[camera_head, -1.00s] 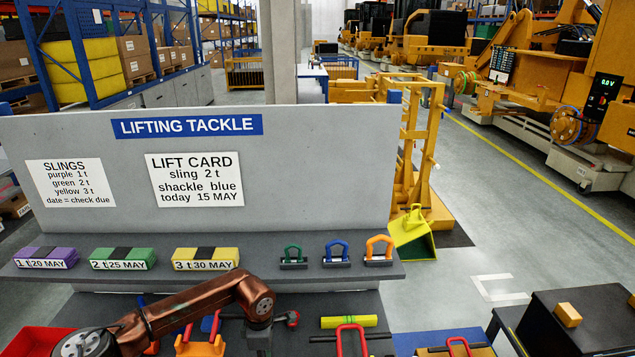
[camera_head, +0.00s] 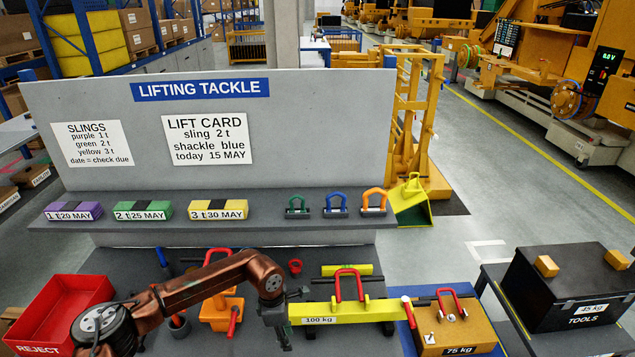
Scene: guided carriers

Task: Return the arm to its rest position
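My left arm, copper-coloured, comes in from the lower left. My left gripper (camera_head: 282,326) is dark and hangs downward over the lower bench, at the left end of the yellow 100 kg beam (camera_head: 345,312). Its fingers are small and dark against the bench, so I cannot tell whether they are open or whether they touch the beam. No held object shows. My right gripper is not in view. On the shelf lie a purple sling (camera_head: 74,211), a green sling (camera_head: 142,211) and a yellow sling (camera_head: 218,210), beside green, blue (camera_head: 336,205) and orange shackles.
A red REJECT bin (camera_head: 62,312) stands at lower left. An orange hook block (camera_head: 222,311) is left of the gripper. A 75 kg box (camera_head: 453,330) stands on a blue mat, and a black TOOLS box (camera_head: 570,285) is at right. The grey shelf (camera_head: 270,238) overhangs the lower bench.

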